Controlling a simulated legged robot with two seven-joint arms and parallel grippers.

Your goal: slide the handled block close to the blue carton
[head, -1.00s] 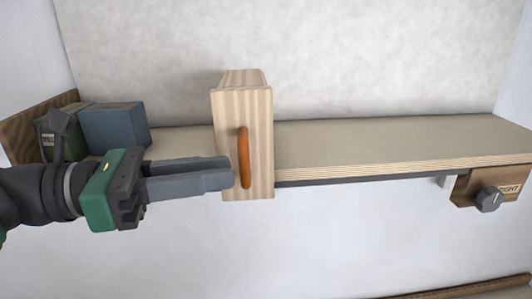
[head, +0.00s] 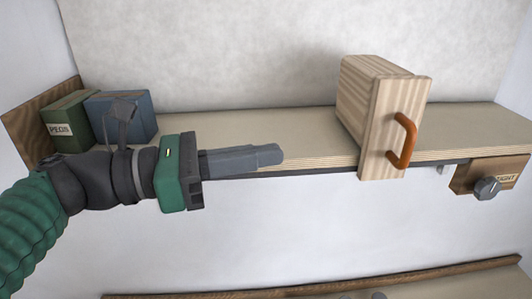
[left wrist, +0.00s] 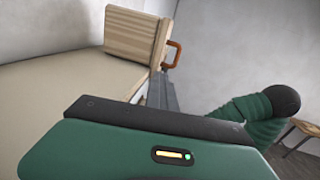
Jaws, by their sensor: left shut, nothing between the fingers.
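The handled block (head: 370,110) is a light striped wooden box with an orange handle (head: 404,142) on its front face. It stands on the shelf right of the middle, its front overhanging the shelf edge. It also shows in the left wrist view (left wrist: 130,32). The blue carton (head: 127,117) stands at the left end of the shelf, far from the block. My left gripper (head: 270,155) is shut and empty in front of the shelf edge, between carton and block, with a clear gap to the block in the head view. My right gripper is not in view.
A green carton (head: 68,124) stands left of the blue one, by a brown end board (head: 25,128). The shelf (head: 250,128) is bare between blue carton and block.

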